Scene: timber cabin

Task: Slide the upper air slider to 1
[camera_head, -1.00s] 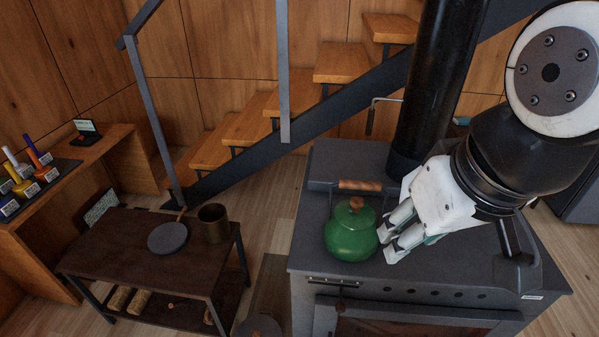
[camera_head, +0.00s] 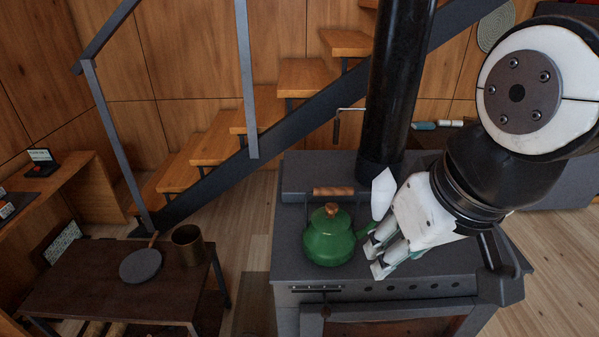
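The upper air slider looks to be the narrow dark strip (camera_head: 317,289) on the front face of the stove (camera_head: 425,262), at its upper left, below the green kettle. Its knob position and markings are too small to read. My gripper (camera_head: 373,259) is above the stove top, right of the kettle and up and right of the strip, with its white fingers pointing down and left. It holds nothing that I can see. The fingers look close together, but their opening is not clear from this angle.
The green kettle (camera_head: 329,240) with a wooden handle stands on the stove close to my fingers. The black flue pipe (camera_head: 397,90) rises behind. A low dark table (camera_head: 80,290) with a pan (camera_head: 141,265) and a pot (camera_head: 187,245) stands left. Stairs (camera_head: 225,140) are behind.

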